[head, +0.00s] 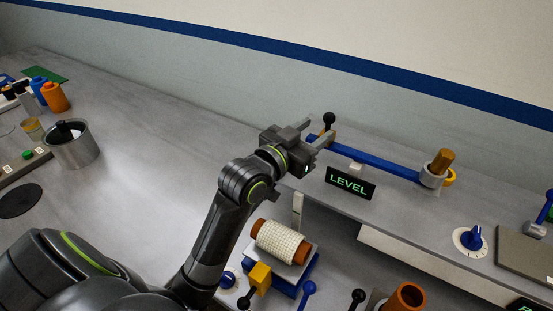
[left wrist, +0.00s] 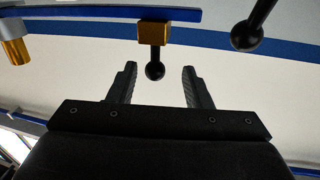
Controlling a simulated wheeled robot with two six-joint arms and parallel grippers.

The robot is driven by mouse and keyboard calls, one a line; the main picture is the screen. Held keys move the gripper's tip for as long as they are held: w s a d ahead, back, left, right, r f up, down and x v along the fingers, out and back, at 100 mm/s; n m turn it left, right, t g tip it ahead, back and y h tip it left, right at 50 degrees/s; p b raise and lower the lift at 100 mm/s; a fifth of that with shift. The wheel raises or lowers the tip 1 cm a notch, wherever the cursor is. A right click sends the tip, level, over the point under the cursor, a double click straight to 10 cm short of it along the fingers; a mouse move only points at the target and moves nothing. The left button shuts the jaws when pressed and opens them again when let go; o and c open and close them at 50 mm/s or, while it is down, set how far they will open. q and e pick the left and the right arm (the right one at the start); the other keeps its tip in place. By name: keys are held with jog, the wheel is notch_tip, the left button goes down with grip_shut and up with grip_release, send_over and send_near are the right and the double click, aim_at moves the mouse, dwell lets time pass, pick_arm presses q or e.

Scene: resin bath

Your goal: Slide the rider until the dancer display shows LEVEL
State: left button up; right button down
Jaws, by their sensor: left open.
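The dancer display (head: 350,183) reads LEVEL in green letters on a black sign. Behind it runs a blue beam (head: 375,160), which also crosses the top of the left wrist view (left wrist: 90,14). The rider, a gold block (left wrist: 154,33) with a black ball knob (left wrist: 154,71) below it, sits on the beam in that view. My left gripper (head: 318,129) is open at the beam's left end. In the left wrist view its fingers (left wrist: 159,68) stand on either side of the knob, with visible gaps. In the head view the fingers mostly hide the rider.
A second black ball on a stem (left wrist: 246,36) is close beside the rider. A gold cylinder (head: 441,161) in a grey ring stands at the beam's right end. Below are a wound roll (head: 282,242), an orange tube (head: 406,299) and a blue dial (head: 472,238).

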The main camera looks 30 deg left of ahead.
pick_arm(q)
jog(key=p+v, duration=0.5)
jog(key=v, duration=0.7)
jog(key=shift+s, duration=0.2)
